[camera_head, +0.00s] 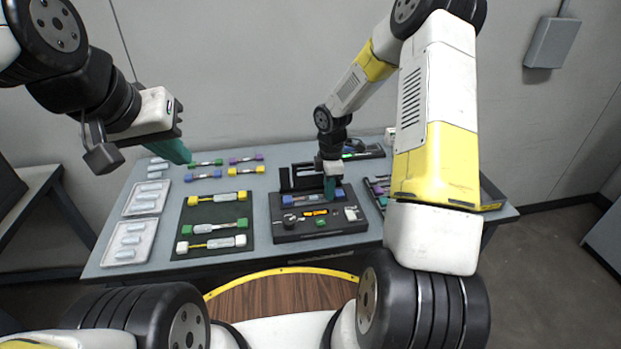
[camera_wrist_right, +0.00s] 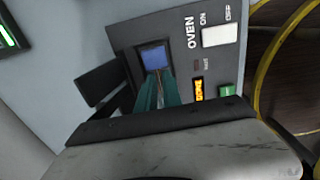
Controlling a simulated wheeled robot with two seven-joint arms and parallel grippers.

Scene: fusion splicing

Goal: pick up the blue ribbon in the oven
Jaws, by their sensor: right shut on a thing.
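The oven (camera_head: 338,224) is a dark box at the middle of the table. The blue ribbon lies in its slot, with a blue end block (camera_head: 287,199) at the left and another by my right gripper. My right gripper (camera_head: 330,188) comes down from above with teal fingertips, shut on the ribbon near its right end. In the right wrist view, a blue end block (camera_wrist_right: 154,56) shows just beyond the fingers (camera_wrist_right: 157,92); the held part is hidden between them. My left gripper (camera_head: 178,152) hangs empty above the table's far left; its finger gap is not clear.
A dark mat (camera_head: 183,223) left of the oven bears several ribbons with yellow, green and white ends. White trays (camera_head: 108,255) stand at the left edge. Coloured pieces (camera_head: 203,175) lie behind the mat. The oven's panel has a lit orange display (camera_wrist_right: 198,89) and a green button (camera_wrist_right: 227,91).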

